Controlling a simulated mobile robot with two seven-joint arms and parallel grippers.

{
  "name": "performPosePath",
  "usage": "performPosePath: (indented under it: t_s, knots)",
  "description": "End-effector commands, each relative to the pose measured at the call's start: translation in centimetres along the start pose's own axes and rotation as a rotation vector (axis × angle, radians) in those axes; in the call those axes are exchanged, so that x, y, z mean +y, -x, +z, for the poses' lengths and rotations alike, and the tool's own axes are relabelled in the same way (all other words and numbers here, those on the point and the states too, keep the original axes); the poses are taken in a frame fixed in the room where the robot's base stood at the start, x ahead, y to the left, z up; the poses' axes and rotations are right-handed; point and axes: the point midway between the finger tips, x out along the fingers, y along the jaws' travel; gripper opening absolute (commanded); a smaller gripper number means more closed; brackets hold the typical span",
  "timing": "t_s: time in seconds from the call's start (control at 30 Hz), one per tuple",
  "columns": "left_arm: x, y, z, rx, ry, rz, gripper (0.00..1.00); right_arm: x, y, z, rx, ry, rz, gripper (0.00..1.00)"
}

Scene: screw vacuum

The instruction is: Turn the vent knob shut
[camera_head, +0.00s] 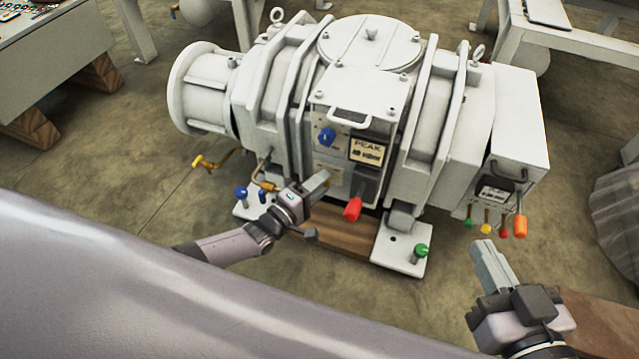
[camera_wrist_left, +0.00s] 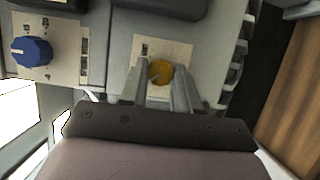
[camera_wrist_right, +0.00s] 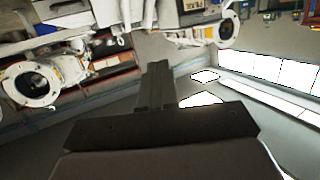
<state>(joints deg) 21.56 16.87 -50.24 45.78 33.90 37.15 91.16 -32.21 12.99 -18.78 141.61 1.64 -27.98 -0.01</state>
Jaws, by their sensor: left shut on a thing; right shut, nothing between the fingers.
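A yellow-orange round knob (camera_wrist_left: 161,72) on a pale label plate shows in the left wrist view, on the front of the white vacuum pump (camera_head: 195,95). My left gripper (camera_head: 322,181) is shut on this knob, with a finger on each side of it, and hides it in the head view. A blue knob (camera_head: 326,137) sits above it on the pump's front panel; it also shows in the left wrist view (camera_wrist_left: 32,51). My right gripper (camera_head: 485,248) is shut and empty, apart from the pump at the lower right; its closed fingers (camera_wrist_right: 157,68) show in the right wrist view.
A red handle (camera_head: 352,209) juts out just right of my left gripper. Blue-topped levers (camera_head: 241,192) stand to its left. An orange handle (camera_head: 520,226) and several small coloured levers hang near my right gripper. A green knob (camera_head: 421,250) stands on the pump's foot.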

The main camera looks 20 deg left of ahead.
Motion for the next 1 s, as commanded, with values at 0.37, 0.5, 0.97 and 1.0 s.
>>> performPosePath:
  t_s: [0.37,0.5,0.97,1.0]
  knots:
    - [0.0,0.0,0.0,0.000,0.008,0.001,0.00,0.0,0.0,0.0,0.000,0.000,0.000,0.00]
    - [0.0,0.0,0.0,0.000,0.008,0.002,0.56,0.0,0.0,0.0,0.000,0.000,-0.001,0.00]
    - [0.2,2.1,0.0,0.001,0.006,-0.002,0.56,-0.3,0.0,-0.4,-0.024,-0.032,-0.017,0.00]
    - [0.3,2.8,0.0,0.000,0.006,-0.001,0.56,-0.4,-0.3,0.0,-0.043,-0.051,-0.020,0.00]
